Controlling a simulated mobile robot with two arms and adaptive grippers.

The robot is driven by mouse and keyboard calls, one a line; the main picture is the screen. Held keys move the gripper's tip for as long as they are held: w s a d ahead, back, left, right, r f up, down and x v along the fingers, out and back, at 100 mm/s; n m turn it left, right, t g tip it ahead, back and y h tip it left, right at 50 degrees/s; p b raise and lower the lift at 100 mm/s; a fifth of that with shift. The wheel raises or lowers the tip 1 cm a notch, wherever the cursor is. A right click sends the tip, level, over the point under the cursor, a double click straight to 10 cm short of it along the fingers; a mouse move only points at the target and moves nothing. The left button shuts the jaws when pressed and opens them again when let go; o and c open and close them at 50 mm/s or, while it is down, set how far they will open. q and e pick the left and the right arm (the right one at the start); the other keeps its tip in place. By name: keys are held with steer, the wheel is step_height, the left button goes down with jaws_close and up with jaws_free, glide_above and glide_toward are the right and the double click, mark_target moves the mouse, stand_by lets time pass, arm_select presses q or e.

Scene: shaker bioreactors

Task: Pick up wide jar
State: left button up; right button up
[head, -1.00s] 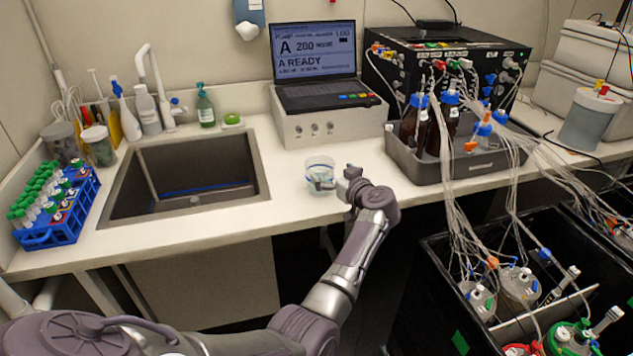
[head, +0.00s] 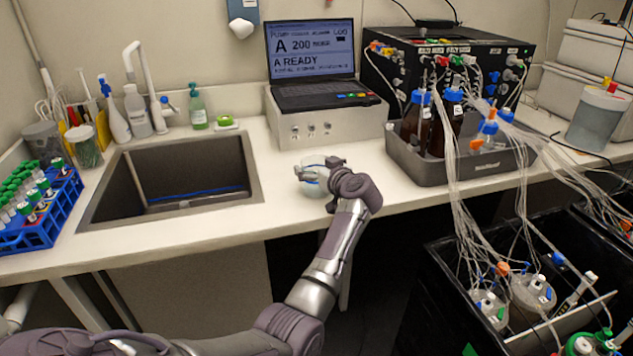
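A clear, wide glass jar (head: 313,188) stands on the white counter between the sink and the grey tray. My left gripper (head: 315,173) is at this jar, with its fingers across the upper part and hiding much of it. I cannot tell whether the fingers touch the glass or have closed on it. Two other lidded jars stand at the back left, one grey (head: 42,143) and one with green contents (head: 85,152). My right gripper is not in view.
The sink (head: 255,180) opens left of the jar. A box with a laptop (head: 330,127) stands behind it. A grey tray (head: 480,172) with brown bottles and tubing stands to the right. A blue tube rack (head: 50,228) is at far left.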

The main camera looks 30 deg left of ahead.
arm_select(q)
steer(key=c, duration=1)
